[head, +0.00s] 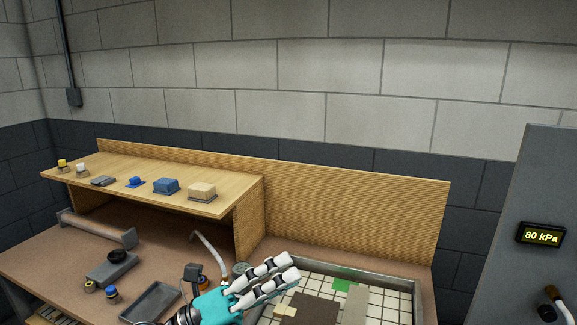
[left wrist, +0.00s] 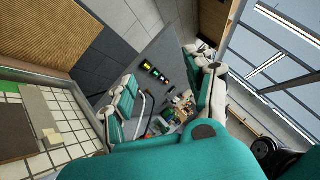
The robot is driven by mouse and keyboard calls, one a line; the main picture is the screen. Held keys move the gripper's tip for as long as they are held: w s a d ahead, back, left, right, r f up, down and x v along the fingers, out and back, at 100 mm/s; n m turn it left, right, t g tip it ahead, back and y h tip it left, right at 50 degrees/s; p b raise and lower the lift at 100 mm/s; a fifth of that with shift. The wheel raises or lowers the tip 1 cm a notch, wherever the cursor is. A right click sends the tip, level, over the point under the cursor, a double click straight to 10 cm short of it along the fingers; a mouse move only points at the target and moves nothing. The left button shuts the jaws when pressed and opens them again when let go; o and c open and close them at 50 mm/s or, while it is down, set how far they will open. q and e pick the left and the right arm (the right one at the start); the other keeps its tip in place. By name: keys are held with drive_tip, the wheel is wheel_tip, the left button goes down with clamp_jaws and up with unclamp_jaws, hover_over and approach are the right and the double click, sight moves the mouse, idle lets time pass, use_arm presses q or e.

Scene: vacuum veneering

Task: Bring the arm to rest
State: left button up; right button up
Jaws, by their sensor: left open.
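My left gripper (head: 291,266), with a teal palm and white and black fingers, is in the lower middle of the head view. It is over the left edge of the gridded press bed (head: 400,309), and its fingers point up and to the right. In the left wrist view the gripper's fingers (left wrist: 168,85) stand apart with nothing between them. A dark brown sheet (head: 312,309) and a grey-beige strip (head: 355,304) lie on the bed, partly cut off by the picture. My right gripper is not in view.
A wooden shelf (head: 130,178) carries blue and tan blocks and small items. Below it are a roller (head: 95,229), a grey tray (head: 150,301) and small jars. A curved hose (head: 210,255) rises beside the gripper. A grey cabinet (head: 545,190) at right shows 80 kPa.

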use_arm(q)
drive_tip(key=w+a+f+n+t+y, duration=0.2)
drive_tip(key=a+n+t+y, duration=0.45)
drive_tip(key=n, duration=0.45)
drive_tip(key=w+a+f+n+t+y, duration=0.1)
drive_tip(key=w+a+n+t+y, duration=0.1)
drive_tip(key=a+n+t+y, duration=0.7)
drive_tip(key=s+a+f+n+g+y, duration=0.2)
drive_tip(key=a+f+n+g+y, duration=0.15)
drive_tip(key=f+n, duration=0.35)
drive_tip(key=s+a+f+n+g+y, duration=0.25)
drive_tip(key=f+n+g, duration=0.25)
drive_tip(key=f, duration=0.5)
drive_tip(key=s+d+f+n+g+h, duration=0.1)
drive_tip(key=s+f+n+g, duration=0.1)
drive_tip(key=s+f+g, duration=0.65)
drive_tip(key=s+d+f+n+g+h, duration=0.1)
drive_tip(key=s+f+g, duration=0.35)
drive_tip(key=s, duration=0.75)
wheel_tip(320, 180, down, 27)
drive_tip(key=s, duration=0.1)
drive_tip(key=s+a+f+g, duration=0.1)
drive_tip(key=s+a+f, duration=0.2)
drive_tip(key=s+f, duration=1.4)
drive_tip(key=shift+s+f, duration=0.15)
drive_tip(key=shift+s, duration=0.15)
